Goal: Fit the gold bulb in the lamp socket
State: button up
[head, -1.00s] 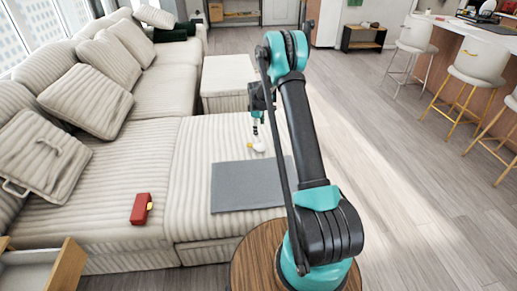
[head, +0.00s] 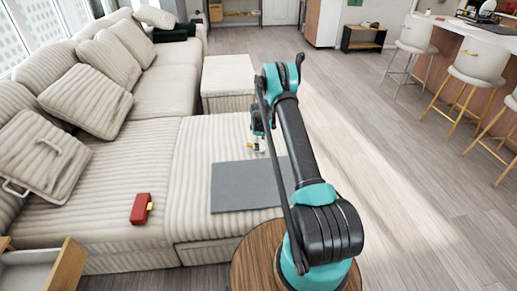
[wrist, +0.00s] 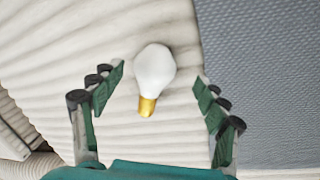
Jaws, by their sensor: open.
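The bulb, with a white globe and a gold base (wrist: 148,105), lies on the ribbed cream sofa seat in the wrist view. Its globe points to the top of the picture. My gripper (wrist: 158,74) is open, one green-padded finger on each side of the bulb with a gap to both. In the head view my gripper (head: 257,140) hangs low over the seat, just beyond the grey mat, and the bulb there is small and partly hidden by it. I cannot make out a lamp socket in either view.
A grey mat (head: 235,187) lies flat on the seat near my arm; it also fills the right of the wrist view (wrist: 265,80). A red box (head: 140,209) lies to the left. Cushions line the sofa back. An ottoman (head: 228,78) stands behind.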

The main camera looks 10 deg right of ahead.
aim_at(261, 147)
jog(key=f, duration=0.1)
jog(key=w+f, duration=0.1)
jog(key=f, duration=0.1)
jog(key=shift+w+d+f, duration=0.1)
jog(key=shift+w+d, duration=0.05)
jog(key=shift+d, duration=0.05)
jog(key=shift+w+f, duration=0.1)
jog(key=shift+f, duration=0.55)
jog(key=c, duration=1.3)
